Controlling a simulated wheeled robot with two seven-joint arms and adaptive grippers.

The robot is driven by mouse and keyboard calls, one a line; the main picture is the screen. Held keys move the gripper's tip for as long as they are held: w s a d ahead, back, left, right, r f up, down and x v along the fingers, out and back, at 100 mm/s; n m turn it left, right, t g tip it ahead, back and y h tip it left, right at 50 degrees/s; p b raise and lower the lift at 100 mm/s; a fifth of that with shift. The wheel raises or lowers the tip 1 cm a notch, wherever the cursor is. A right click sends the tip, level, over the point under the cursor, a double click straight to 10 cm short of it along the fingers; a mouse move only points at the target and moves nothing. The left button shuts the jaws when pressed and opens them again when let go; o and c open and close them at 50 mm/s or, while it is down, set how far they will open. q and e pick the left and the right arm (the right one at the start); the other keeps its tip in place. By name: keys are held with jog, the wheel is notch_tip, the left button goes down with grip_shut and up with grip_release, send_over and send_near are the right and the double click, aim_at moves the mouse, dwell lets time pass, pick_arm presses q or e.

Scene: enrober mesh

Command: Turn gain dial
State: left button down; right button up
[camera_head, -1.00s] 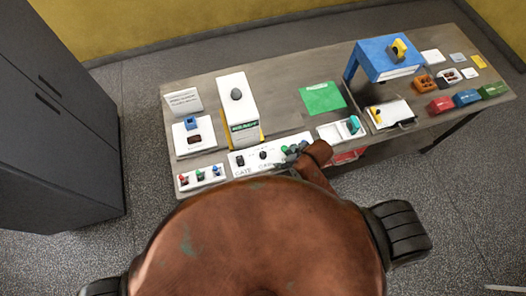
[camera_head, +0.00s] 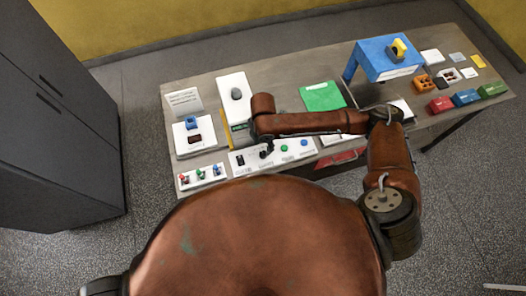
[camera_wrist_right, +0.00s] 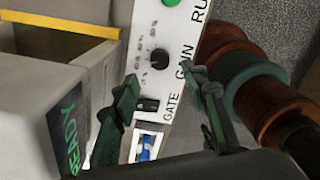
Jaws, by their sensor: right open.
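The gain dial is a round black knob (camera_wrist_right: 160,58) on a white panel (camera_wrist_right: 135,30), beside the printed word GAIN and a scale of small marks. In the wrist view my right gripper (camera_wrist_right: 161,78) is open, with one dark finger on each side of the line to the dial. The dial lies just beyond the fingertips and looks clear of them. In the head view the right gripper (camera_head: 267,149) is over the panel (camera_head: 275,157), and it largely hides the dial. My left gripper is not in view.
A black GATE switch (camera_wrist_right: 148,104) sits close to the dial. A green button (camera_head: 284,148) and a blue button (camera_head: 304,142) are on the panel to the right. A white box with a READY display (camera_head: 233,95) stands behind. Small coloured switches (camera_head: 201,175) are at left.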

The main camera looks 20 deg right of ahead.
aim_at(263, 153)
notch_tip(263, 153, down, 7)
jog(key=shift+f+p, duration=0.15)
jog(key=shift+p, duration=0.2)
jog(key=shift+c, duration=0.6)
grip_shut()
jog(key=n+p, duration=0.2)
jog(key=n, duration=0.1)
jog(key=shift+n+p, duration=1.15)
jog(key=shift+n, duration=1.25)
jog(key=shift+a, duration=0.1)
